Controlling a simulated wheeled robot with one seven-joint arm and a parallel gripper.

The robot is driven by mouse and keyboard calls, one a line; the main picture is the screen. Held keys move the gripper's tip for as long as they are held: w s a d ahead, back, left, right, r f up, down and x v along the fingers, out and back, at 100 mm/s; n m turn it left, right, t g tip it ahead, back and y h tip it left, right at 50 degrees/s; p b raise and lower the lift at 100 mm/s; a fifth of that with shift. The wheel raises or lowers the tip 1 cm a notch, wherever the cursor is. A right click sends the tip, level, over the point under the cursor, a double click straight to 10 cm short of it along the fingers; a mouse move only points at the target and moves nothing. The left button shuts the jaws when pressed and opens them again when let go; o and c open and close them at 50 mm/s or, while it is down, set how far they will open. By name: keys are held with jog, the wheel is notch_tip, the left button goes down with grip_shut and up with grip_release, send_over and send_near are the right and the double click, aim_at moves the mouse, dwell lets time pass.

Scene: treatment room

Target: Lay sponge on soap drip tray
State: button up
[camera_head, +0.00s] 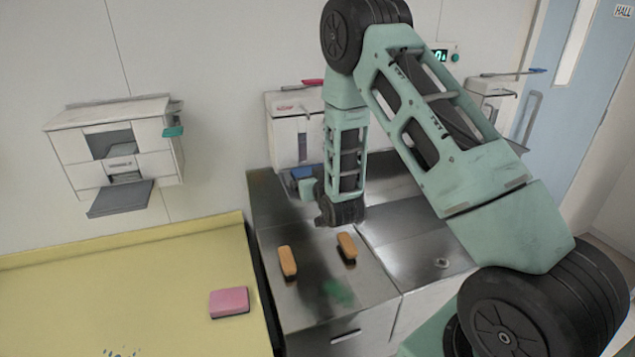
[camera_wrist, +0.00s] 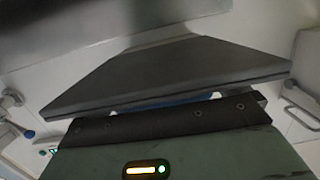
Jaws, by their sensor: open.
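In the head view a small blue piece (camera_head: 302,172), perhaps the sponge, shows low in front of the white soap dispenser (camera_head: 295,128). My gripper (camera_head: 307,187) is right beside it, partly hidden by my wrist. In the wrist view a dark grey sloped panel (camera_wrist: 180,70), which looks like the drip tray, lies just past my gripper (camera_wrist: 165,107). A thin blue strip (camera_wrist: 165,102) shows between the panel and the gripper's dark edge. The jaws are open. I cannot tell whether the blue piece rests on the tray or touches the fingers.
A pink block (camera_head: 229,302) lies on the yellow surface (camera_head: 130,275). Two orange blocks (camera_head: 287,262) (camera_head: 347,247) lie on the steel counter (camera_head: 310,305). A wall dispenser with a grey tray (camera_head: 120,198) hangs at left. Another dispenser (camera_head: 490,95) is by the blue door (camera_head: 560,95).

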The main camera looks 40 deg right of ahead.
jog(key=p+v, duration=0.3)
jog(key=v, duration=0.8)
jog(key=shift+s+p, duration=0.3)
jog(key=shift+s, duration=0.1)
jog(key=s+a+r+n+g+y, duration=0.2)
jog(key=s+a+g+y, duration=0.15)
jog(key=a, duration=0.75)
jog(key=s+a+r+n+g+y, duration=0.1)
jog(key=s+a+n+g+y, duration=0.2)
jog(key=a, duration=0.7)
jog(key=s+a+r+n+g, duration=0.1)
jog(key=s+r+n+g, duration=0.1)
jog(key=s, duration=0.5)
jog(key=s+a+r+n+g+h, duration=0.1)
jog(key=s+a+r+g, duration=0.1)
jog(key=s, duration=0.5)
jog(key=s+a+r+n+g, duration=0.2)
jog(key=s+r+g, duration=0.1)
jog(key=s+g, duration=0.2)
jog(key=shift+s+r+n+h, duration=0.3)
jog(key=shift+s+r+h, duration=0.1)
jog(key=shift+s, duration=0.8)
